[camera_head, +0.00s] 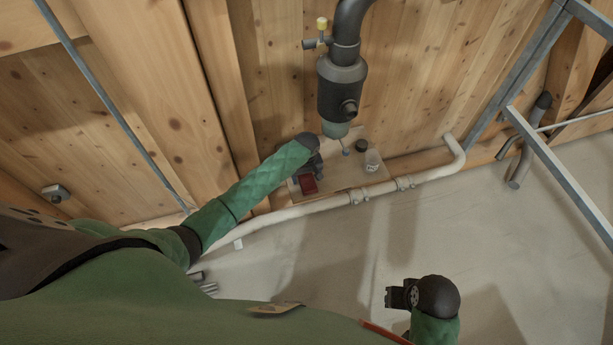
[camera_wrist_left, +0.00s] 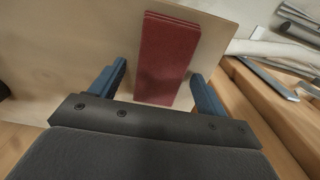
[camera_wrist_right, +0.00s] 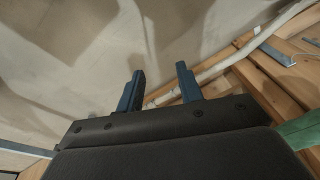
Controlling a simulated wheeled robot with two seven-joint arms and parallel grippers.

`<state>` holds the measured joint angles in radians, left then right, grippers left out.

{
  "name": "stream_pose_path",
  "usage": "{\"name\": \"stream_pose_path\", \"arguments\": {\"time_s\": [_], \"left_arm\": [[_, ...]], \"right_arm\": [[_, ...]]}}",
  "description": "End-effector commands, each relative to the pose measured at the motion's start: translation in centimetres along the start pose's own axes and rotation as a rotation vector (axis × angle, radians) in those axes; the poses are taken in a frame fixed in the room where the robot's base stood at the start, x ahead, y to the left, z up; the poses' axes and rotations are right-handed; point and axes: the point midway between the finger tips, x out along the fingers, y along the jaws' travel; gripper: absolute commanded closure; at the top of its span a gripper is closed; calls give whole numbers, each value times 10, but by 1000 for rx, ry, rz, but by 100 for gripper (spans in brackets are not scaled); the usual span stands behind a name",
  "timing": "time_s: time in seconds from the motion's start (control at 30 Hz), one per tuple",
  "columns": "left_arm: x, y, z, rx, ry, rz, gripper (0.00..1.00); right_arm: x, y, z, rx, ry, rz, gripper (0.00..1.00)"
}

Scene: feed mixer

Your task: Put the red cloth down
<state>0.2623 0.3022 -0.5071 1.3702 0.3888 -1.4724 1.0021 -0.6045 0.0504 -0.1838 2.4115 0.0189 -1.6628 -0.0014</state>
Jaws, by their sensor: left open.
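The red cloth (camera_head: 308,184) is a flat folded strip lying on a light wooden board (camera_head: 341,178) by the wall. In the left wrist view the cloth (camera_wrist_left: 167,58) lies on the board between and beyond my left gripper's spread fingers (camera_wrist_left: 160,88). My left gripper (camera_head: 311,170) is open, right at the cloth in the head view, and the fingers stand apart from its sides. My right gripper (camera_head: 392,297) is away from the board, over the grey floor. In the right wrist view its fingers (camera_wrist_right: 158,88) are spread with nothing between them.
A dark canister with a pipe (camera_head: 342,88) hangs just above the board. A pale pipe (camera_head: 330,204) runs along the board's front. A metal frame (camera_head: 545,150) stands at the right.

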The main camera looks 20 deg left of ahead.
Motion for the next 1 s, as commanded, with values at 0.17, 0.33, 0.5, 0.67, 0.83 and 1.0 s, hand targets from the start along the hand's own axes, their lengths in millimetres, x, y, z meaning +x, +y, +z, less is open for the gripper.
{"name": "stream_pose_path", "arguments": {"time_s": [0.17, 0.33, 0.5, 0.67, 0.83, 1.0], "left_arm": [[1, 0, -1, 0, 2, 1, 24], [-32, -2, -1, 0, 2, 3, 24], [-58, -5, -2, 0, 1, 2, 24], [-71, -6, -2, 0, 1, 1, 24], [-71, -7, 20, 45, -4, 14, 24], [-65, -12, 84, 181, -8, 61, 24]], "right_arm": [[4, -8, 2, -8, 23, -20, 64], [0, -16, -5, -18, 61, -35, 64], [12, -22, -10, -26, 80, -51, 64], [18, -22, -11, -27, 80, -49, 64], [17, -20, -12, -29, 83, -47, 64], [15, -20, -12, -29, 85, -46, 64]]}}
